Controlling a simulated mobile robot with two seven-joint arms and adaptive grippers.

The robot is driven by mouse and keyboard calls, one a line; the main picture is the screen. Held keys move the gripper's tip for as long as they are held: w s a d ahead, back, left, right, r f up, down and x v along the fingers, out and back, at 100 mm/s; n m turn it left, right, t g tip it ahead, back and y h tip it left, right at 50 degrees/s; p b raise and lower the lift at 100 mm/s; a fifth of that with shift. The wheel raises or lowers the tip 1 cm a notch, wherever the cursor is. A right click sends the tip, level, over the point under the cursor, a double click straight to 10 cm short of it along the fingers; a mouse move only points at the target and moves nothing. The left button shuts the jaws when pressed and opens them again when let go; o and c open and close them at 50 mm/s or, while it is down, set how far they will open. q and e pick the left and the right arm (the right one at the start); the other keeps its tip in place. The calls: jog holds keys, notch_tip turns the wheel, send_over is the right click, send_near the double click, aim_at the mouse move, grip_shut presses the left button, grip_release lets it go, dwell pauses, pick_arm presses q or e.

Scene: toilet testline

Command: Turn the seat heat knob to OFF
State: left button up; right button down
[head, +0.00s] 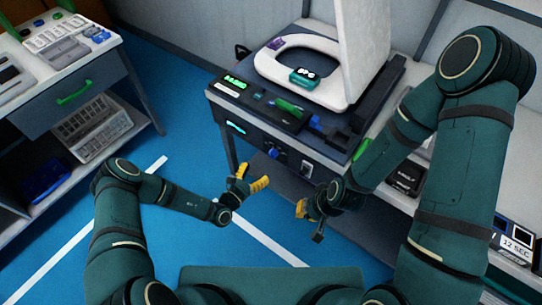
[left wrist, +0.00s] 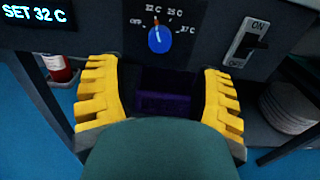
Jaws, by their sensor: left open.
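The seat heat knob (left wrist: 161,39) is a round blue dial on the dark front panel. Its pointer is up, near the 32 C mark; OFF is printed to its left and a higher setting to its right. In the head view the knob (head: 273,152) is on the front of the toilet test bench. My left gripper (head: 250,179) is open and empty, in front of and apart from the panel. In the left wrist view its yellow fingers (left wrist: 160,95) are spread wide below the knob. My right gripper (head: 309,220) hangs to the right, partly hidden by its own arm.
A display (left wrist: 34,14) reads SET 32 C, left of the knob. An ON switch (left wrist: 247,46) is at its right. A purple object (left wrist: 165,103) shows below the panel. A white toilet seat (head: 268,62) tops the bench. Blue floor (head: 190,100) is clear to the left.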

aim_at(271, 155)
pick_arm(q)
jog(key=b+x, duration=0.1)
jog(key=x, duration=0.8)
jog(key=shift+w+d, duration=0.1)
jog(key=shift+w, duration=0.05)
grip_shut()
